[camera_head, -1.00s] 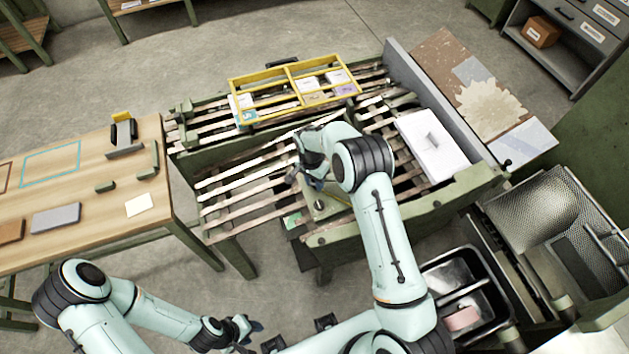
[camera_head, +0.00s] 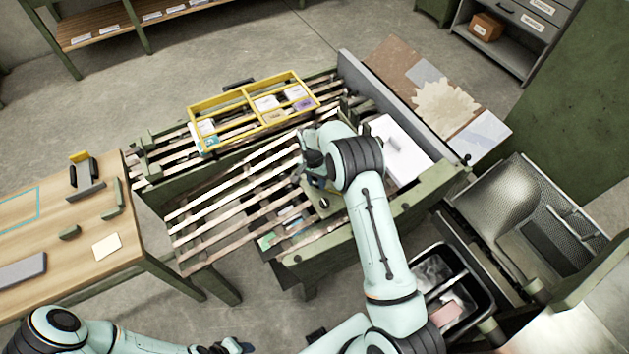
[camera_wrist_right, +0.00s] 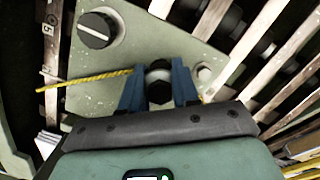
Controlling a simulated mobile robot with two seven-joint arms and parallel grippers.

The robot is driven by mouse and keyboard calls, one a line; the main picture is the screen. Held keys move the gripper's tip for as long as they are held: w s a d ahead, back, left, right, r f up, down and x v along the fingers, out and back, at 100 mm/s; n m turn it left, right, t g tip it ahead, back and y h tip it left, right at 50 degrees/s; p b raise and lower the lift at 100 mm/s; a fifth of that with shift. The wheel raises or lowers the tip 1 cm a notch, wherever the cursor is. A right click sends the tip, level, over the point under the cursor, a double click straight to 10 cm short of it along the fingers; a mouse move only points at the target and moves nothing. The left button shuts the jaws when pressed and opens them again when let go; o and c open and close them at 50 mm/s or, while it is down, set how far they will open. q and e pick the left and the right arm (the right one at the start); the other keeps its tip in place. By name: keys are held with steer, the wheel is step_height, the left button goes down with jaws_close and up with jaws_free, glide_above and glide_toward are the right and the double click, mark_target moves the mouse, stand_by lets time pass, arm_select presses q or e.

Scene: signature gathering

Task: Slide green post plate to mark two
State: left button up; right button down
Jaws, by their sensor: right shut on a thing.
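The green post plate (camera_head: 323,207) lies at the front edge of the slatted frame (camera_head: 205,212) in the head view, partly covered by my right arm. In the right wrist view it is a pale green plate (camera_wrist_right: 122,52) with a black slotted knob (camera_wrist_right: 97,30) and an upright post (camera_wrist_right: 159,82). My right gripper (camera_wrist_right: 159,88) has its blue fingers closed on both sides of the post; it also shows in the head view (camera_head: 314,182). A strip with small markings (camera_wrist_right: 50,40) runs left of the plate; I cannot tell which is mark two. My left gripper (camera_head: 237,347) is at the bottom edge, apart from everything.
A yellow cord (camera_wrist_right: 85,79) crosses the plate by the post. A yellow divided frame (camera_head: 254,110) sits on the far slats, and a white block (camera_head: 397,150) at the right. A wooden table (camera_head: 75,215) stands left; a black sink-like bin (camera_head: 450,290) is front right.

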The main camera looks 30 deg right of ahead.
steer(key=c, duration=0.8)
jaws_free()
steer(key=shift+s+d, duration=0.15)
steer(key=shift+d, duration=0.25)
steer(key=shift+a, duration=0.1)
steer(key=r, duration=0.9)
steer(key=w+r, duration=0.1)
steer(key=r, duration=0.3)
steer(key=shift+w+a+r, duration=0.1)
steer(key=shift+a+r, duration=0.1)
steer(key=shift+a, duration=0.2)
